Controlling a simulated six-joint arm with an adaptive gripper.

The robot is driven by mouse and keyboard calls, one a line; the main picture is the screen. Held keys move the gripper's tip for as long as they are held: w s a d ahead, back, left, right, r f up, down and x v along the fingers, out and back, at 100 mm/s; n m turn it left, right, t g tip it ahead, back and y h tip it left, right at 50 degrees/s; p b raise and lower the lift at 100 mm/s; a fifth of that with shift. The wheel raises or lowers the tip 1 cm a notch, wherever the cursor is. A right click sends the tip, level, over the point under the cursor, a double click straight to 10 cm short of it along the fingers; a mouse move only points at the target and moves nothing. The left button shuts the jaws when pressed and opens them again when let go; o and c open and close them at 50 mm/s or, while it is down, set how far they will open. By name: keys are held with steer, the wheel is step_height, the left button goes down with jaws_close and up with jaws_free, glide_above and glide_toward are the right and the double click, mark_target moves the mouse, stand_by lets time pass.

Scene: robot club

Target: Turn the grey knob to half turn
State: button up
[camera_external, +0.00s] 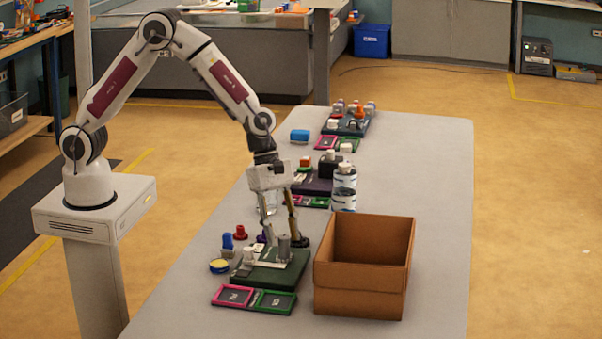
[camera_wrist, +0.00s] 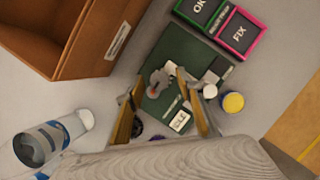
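The grey knob (camera_external: 284,248) is a short upright cylinder on a light plate on a dark green board (camera_external: 262,277), near the front of the table. In the wrist view the knob (camera_wrist: 157,82) shows from above on the green board (camera_wrist: 185,52). My gripper (camera_external: 284,238) points down over the board with its two fingers spread. In the wrist view the gripper (camera_wrist: 160,80) has one finger on each side of the knob, with gaps that look clear. Whether the fingertips reach down to the knob's height is hard to tell.
An open cardboard box (camera_external: 360,290) stands close to the board's right. Pink and green trays (camera_external: 233,296) lie in front. A yellow-topped tin (camera_external: 219,266), a blue item (camera_external: 227,241) and a red item (camera_external: 240,232) stand left. A bottle (camera_external: 343,188) and other boards stand behind.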

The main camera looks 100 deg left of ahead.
steer(key=shift+f, duration=0.1)
jaws_close()
steer(key=shift+w+m, duration=0.1)
steer(key=shift+m, duration=0.4)
steer(key=m, duration=0.2)
steer(key=m+g+h, duration=0.1)
steer(key=m, duration=0.1)
steer(key=shift+w+g, duration=0.1)
steer(key=shift+g, duration=0.2)
steer(key=m+g, duration=0.1)
steer(key=m, duration=0.3)
steer(key=shift+g, duration=0.3)
steer(key=shift+f, duration=0.1)
